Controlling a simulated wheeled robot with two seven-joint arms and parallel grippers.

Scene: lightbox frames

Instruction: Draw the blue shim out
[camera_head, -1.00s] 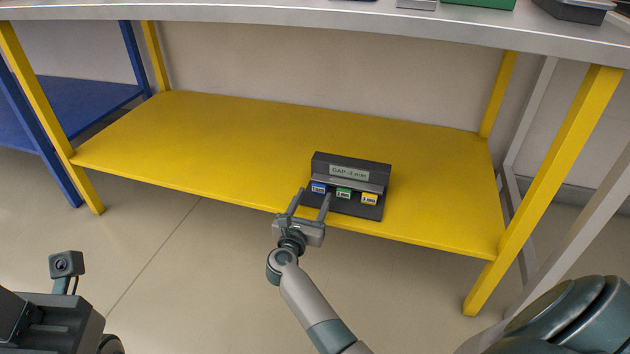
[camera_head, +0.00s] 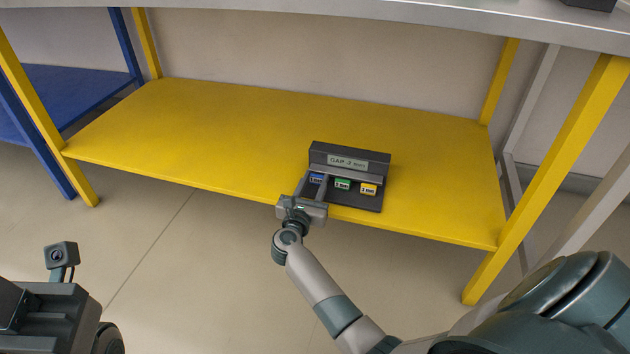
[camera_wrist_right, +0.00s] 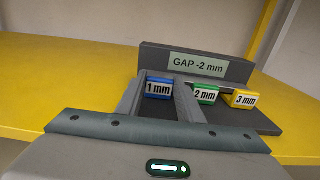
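The blue shim (camera_wrist_right: 158,88), marked 1 mm, sits at the left end of a row in a dark grey holder (camera_head: 350,158). It also shows in the head view (camera_head: 317,178). My right gripper (camera_head: 313,183) reaches in from the front with its fingers open. In the right wrist view, one finger is on each side of the blue shim (camera_wrist_right: 159,96), close to it; I cannot tell whether either touches. The green shim (camera_wrist_right: 206,95), 2 mm, and the yellow shim (camera_wrist_right: 244,99), 3 mm, sit to its right. My left gripper's fingers are not in view.
The holder stands near the front edge of a yellow shelf (camera_head: 220,130), with free room to its left. A grey worktop (camera_head: 300,18) spans above. Yellow posts stand at both sides. The holder's label (camera_wrist_right: 197,64) reads GAP -2 mm.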

